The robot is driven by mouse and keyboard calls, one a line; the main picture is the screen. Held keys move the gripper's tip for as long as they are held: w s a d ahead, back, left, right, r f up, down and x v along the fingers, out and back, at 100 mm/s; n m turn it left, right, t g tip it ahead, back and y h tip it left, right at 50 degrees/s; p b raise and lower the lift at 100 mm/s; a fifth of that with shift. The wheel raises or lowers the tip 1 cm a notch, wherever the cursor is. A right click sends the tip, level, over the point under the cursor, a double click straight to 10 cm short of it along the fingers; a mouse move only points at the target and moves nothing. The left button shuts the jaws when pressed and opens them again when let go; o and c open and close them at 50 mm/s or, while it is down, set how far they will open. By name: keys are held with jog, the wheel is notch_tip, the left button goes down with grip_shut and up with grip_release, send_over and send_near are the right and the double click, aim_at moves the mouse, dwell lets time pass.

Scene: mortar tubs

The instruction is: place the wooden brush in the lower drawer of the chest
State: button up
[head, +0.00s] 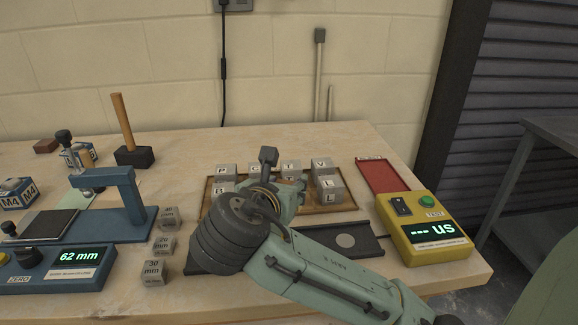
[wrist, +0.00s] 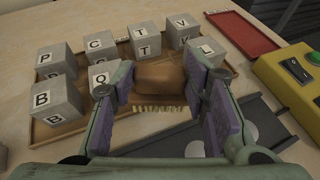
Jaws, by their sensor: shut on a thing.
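The wooden brush (wrist: 160,78), a brown block with pale bristles along its lower edge, is between the purple-padded fingers of my gripper (wrist: 163,92) in the wrist view. My gripper is shut on it, over the wooden tray of lettered cubes. In the head view my arm covers the middle of this tray, and I cannot make out the brush there. No chest or drawer shows in either view.
Lettered cubes fill the wooden tray (head: 345,206). A red tray (head: 378,176) and yellow tester (head: 425,230) stand right of it. Marked steel blocks (head: 164,245), a blue gauge (head: 120,205) and a mallet (head: 133,156) stand left. A dark strip (head: 358,240) lies in front.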

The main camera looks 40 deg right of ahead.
aim_at(289, 180)
jog(key=p, duration=0.2)
jog(key=w+d+p, duration=0.1)
jog(key=p, duration=0.1)
jog(key=shift+d+r, duration=0.2)
jog(key=shift+r, duration=0.1)
jog(key=p, duration=0.1)
jog(key=w+p, duration=0.1)
jog(key=p, duration=0.1)
jog(key=shift+d+f, duration=0.15)
jog(key=shift+d, duration=0.1)
jog(key=x, duration=0.3)
jog(key=w+r+x, duration=0.1)
jog(key=x, duration=0.1)
jog(key=shift+p, duration=0.35)
jog(key=shift+f+b, duration=0.5)
jog(key=shift+f, duration=1.3)
jog(key=shift+s, duration=0.1)
jog(key=shift+f, duration=0.15)
jog(key=o, duration=0.9)
jog(key=shift+c, duration=0.2)
